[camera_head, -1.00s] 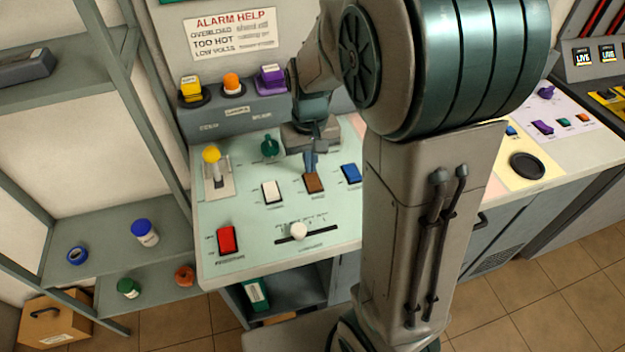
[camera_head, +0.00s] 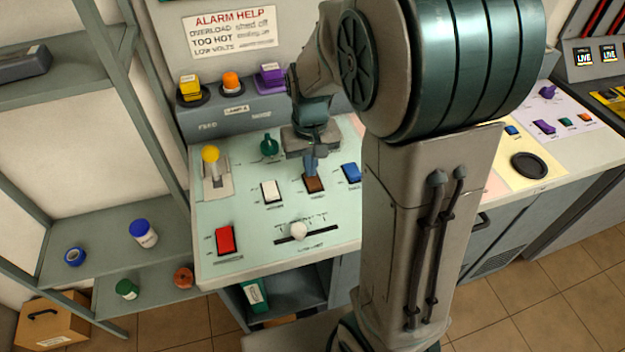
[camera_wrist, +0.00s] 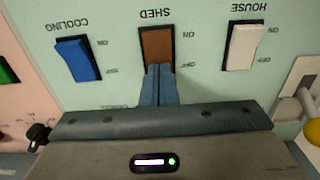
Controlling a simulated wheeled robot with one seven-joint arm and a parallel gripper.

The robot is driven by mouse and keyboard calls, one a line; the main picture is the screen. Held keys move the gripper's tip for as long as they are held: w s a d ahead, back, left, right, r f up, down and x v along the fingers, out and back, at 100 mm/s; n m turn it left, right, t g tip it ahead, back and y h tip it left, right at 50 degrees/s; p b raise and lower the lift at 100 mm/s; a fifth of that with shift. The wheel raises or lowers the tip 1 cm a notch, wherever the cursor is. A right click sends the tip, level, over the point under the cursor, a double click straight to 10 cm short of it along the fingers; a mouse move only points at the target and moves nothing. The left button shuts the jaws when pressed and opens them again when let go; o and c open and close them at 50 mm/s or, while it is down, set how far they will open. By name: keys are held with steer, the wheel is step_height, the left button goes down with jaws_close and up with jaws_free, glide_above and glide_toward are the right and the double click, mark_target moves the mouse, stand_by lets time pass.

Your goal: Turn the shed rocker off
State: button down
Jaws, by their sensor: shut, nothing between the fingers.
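The shed rocker is a brown switch (camera_wrist: 157,46) in a dark frame, labelled SHED, with ON and OFF marks beside it in the wrist view. It also shows in the head view (camera_head: 314,184) on the pale green panel. My gripper (camera_wrist: 160,72) is shut and empty. Its blue fingertips overlap the rocker's OFF-side end in the wrist view and hide that end. In the head view the fingertips (camera_head: 311,172) are at the rocker's far edge. I cannot tell whether they press on it.
A white HOUSE rocker (camera_wrist: 242,46) and a blue COOLING rocker (camera_wrist: 78,59) flank the shed rocker. A yellow-knobbed lever (camera_head: 211,156), a green knob (camera_head: 269,146), a red rocker (camera_head: 226,240) and a white slider knob (camera_head: 299,231) share the panel.

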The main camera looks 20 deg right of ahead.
steer(key=shift+r+p, duration=2.8)
steer(key=shift+r, duration=0.7)
steer(key=s+r+t, duration=0.1)
steer(key=s+r, duration=0.2)
steer(key=s, duration=0.4)
steer(key=s+r+t, duration=0.2)
steer(key=s+r, duration=0.1)
steer(key=s, duration=0.4)
steer(key=shift+s, duration=0.2)
